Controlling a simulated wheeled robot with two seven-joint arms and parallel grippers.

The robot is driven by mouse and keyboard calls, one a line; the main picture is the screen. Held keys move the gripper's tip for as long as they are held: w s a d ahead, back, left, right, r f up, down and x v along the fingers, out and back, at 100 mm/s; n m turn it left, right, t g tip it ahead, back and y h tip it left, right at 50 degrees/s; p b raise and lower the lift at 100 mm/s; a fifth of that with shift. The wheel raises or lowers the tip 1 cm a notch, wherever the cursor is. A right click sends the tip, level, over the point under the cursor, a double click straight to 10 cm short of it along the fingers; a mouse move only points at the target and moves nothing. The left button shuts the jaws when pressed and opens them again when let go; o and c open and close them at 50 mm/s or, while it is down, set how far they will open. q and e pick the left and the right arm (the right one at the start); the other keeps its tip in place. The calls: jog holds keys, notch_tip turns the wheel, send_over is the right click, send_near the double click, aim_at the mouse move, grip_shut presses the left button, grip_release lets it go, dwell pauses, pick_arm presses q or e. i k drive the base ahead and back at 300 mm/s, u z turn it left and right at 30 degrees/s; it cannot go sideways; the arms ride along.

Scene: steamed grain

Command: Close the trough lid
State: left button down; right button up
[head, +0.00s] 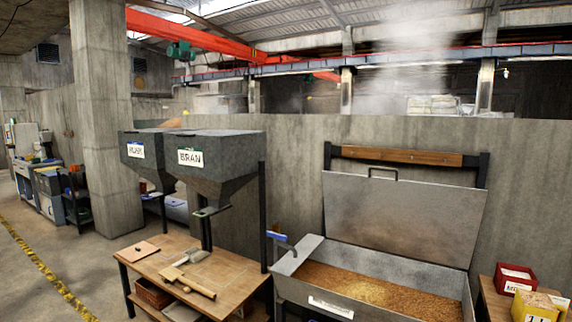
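The trough (398,304) stands at the lower right, a grey metal box with golden-brown grain (375,288) inside. Its lid (405,217) is a flat grey panel standing open, tilted back toward the concrete wall. A dark handle (383,171) sits at the lid's top edge. A wooden bar (402,156) between dark posts is behind the top of the lid. A blue-ended tool or handle (277,237) is at the trough's left corner. Neither of my grippers is in view.
A wooden table (228,268) with a scoop and a mallet-like tool (187,281) stands left of the trough. Hoppers, one labelled BRAN (220,160), rise behind it. Red (515,278) and yellow (538,306) bins stand at the right. Floor is clear at far left.

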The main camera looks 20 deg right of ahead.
aim_at(439, 223)
jog(key=u, duration=0.35)
jog(key=i, duration=1.4)
jog(key=z, duration=1.9)
